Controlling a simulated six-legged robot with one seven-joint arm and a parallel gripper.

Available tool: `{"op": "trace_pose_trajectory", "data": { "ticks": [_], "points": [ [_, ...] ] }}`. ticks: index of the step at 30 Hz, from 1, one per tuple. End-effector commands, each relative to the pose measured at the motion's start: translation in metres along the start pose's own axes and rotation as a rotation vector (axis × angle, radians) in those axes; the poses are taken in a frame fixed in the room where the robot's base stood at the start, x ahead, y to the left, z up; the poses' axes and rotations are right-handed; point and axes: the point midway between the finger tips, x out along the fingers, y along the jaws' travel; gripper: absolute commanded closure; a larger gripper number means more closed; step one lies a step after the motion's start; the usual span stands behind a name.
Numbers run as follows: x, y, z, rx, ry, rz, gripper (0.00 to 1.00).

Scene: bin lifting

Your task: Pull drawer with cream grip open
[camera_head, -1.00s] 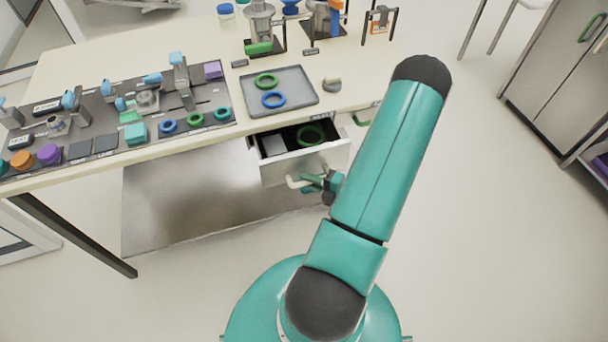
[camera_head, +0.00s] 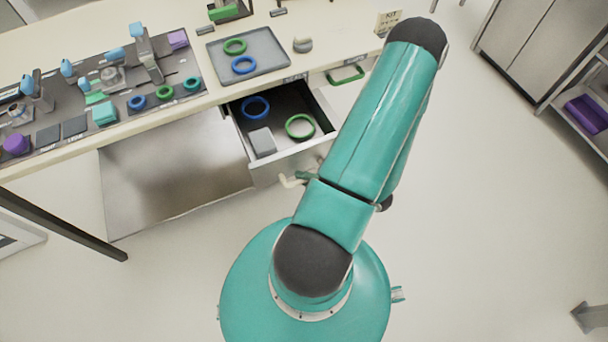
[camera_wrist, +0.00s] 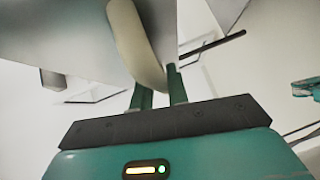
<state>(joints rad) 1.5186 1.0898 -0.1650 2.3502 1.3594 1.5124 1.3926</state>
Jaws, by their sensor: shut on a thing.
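The drawer (camera_head: 268,172) with the cream grip stands well out from under the table top. Inside it lie a blue ring (camera_head: 255,107), a green ring (camera_head: 300,126) and a grey block (camera_head: 262,140). The cream grip (camera_head: 291,182) shows at the drawer's front, partly hidden by my arm. In the wrist view the cream grip (camera_wrist: 136,45) reaches down to my gripper (camera_wrist: 160,92), whose two green fingers are shut on it. In the head view my arm hides most of the gripper.
A second drawer with a green grip (camera_head: 346,75) is at the right. On the table top are a grey tray (camera_head: 248,54) with rings and a dark board (camera_head: 75,100) with several parts. A metal cabinet (camera_head: 530,45) stands at the far right.

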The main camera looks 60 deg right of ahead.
Motion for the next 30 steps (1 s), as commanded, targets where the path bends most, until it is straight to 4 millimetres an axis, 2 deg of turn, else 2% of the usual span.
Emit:
{"op": "trace_pose_trajectory", "data": {
  "ticks": [4, 5, 7, 8, 16, 20, 23, 30],
  "points": [
    [0.0, 0.001, 0.0, 0.0, -0.002, 0.003, 1.0],
    [0.0, 0.001, 0.0, 0.0, -0.002, 0.003, 0.78],
    [0.0, 0.001, 0.001, 0.0, -0.002, 0.002, 0.64],
    [0.0, 0.001, 0.001, 0.0, -0.002, 0.002, 0.62],
    [-0.001, 0.0, 0.001, 0.0, -0.002, 0.0, 0.62],
    [-0.009, 0.0, 0.001, -0.001, -0.003, 0.0, 0.62],
    [-0.024, 0.0, 0.001, -0.002, -0.005, -0.002, 0.62],
    [-0.076, 0.0, 0.002, -0.001, -0.005, -0.002, 0.62]
  ]
}}
